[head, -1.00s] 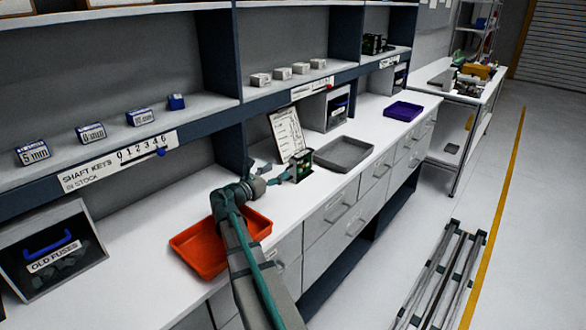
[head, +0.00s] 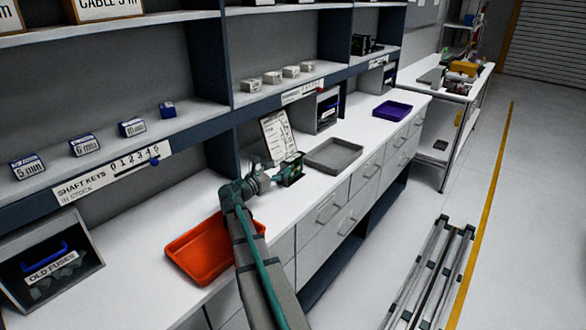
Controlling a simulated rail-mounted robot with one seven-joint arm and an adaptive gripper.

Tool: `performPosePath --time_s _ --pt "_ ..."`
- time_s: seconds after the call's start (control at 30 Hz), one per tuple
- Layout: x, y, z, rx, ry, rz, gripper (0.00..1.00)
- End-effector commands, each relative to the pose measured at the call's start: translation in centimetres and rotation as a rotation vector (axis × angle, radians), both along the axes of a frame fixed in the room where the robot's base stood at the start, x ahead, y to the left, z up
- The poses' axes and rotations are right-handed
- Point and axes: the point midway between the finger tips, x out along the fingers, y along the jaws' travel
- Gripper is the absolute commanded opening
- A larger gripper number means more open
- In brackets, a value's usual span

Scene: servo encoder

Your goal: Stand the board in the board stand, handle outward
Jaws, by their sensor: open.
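A small green and dark board-like item (head: 291,169) stands on the white worktop, in front of a leaning paper sheet. It is too small to tell whether this is the board alone or the board in its stand, and I cannot make out a handle. My gripper (head: 274,179) is open, low over the worktop, at the near left side of this item. Its fingers are very close to the item; I cannot tell if they touch it. Dark items (head: 366,45) sit on the upper shelf at the back, too small to identify.
An orange tray (head: 183,253) lies left of my arm. A grey tray (head: 350,163) lies right of the board item, and a purple tray (head: 393,109) farther along. The printed sheet (head: 279,135) leans behind. An old fuses bin (head: 85,262) stands at left.

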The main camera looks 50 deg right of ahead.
Motion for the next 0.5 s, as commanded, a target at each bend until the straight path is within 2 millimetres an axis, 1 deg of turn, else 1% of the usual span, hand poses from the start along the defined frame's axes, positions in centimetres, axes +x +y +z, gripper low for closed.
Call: performPosePath --time_s 0.03,0.1,0.27,0.33,0.5 --pt "0.1 -0.8 0.1 0.000 0.001 -0.002 0.65" --pt "0.1 -1.4 0.1 0.000 0.001 -0.001 0.65" --pt "0.2 -2.2 0.1 0.000 0.002 0.000 0.65" --pt "0.3 -2.8 0.1 0.000 0.002 -0.001 0.65" --pt "0.5 -5.2 0.2 0.000 0.001 -0.002 0.65"
